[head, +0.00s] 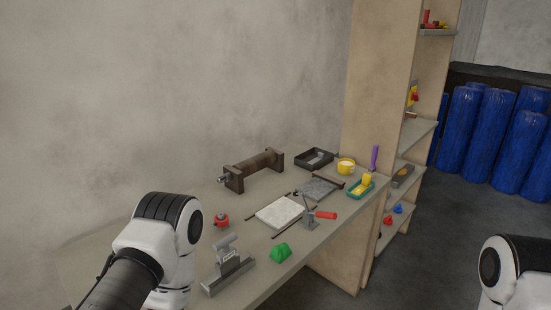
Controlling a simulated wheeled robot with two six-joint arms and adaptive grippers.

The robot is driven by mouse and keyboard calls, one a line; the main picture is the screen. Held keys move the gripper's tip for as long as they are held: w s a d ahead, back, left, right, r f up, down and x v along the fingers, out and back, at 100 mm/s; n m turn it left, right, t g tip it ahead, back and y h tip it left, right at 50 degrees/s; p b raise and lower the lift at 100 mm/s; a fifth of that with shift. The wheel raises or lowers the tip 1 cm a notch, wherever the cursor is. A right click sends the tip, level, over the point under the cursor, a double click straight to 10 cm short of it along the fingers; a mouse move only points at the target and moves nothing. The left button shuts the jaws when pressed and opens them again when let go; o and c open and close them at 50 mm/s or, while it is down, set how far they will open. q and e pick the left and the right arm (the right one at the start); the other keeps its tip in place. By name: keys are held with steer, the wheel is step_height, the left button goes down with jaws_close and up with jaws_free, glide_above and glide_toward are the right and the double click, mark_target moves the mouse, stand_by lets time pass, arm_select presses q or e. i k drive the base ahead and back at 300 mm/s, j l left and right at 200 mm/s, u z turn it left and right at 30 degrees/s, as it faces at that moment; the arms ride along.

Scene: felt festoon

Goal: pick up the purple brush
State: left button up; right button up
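The purple brush (374,157) stands roughly upright near the far right end of the workbench, just right of a yellow cup (346,166). Only its purple handle shows clearly; its lower end is too small to make out. My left arm (163,235) comes in at the lower left, well short of the brush, and its gripper does not show. My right arm (507,270) shows only as a link at the lower right corner, and its gripper is out of the picture.
On the bench (320,236) are a teal tray (352,190) with a yellow item, a white slab (279,213), a red-handled tool (320,214), a green block (281,252), a grey metal tool (228,272) and a roller press (250,170). A shelf unit (365,235) stands right behind the brush.

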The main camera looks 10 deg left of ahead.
mark_target(372, 169)
steer(key=u, duration=0.5)
steer(key=i+l+u, duration=0.2)
steer(key=l+u, duration=0.2)
steer(key=i+l+u, duration=0.1)
steer(key=l+u, duration=0.3)
steer(key=l, duration=0.25)
steer(key=l+u, duration=0.4)
steer(key=l, duration=0.15)
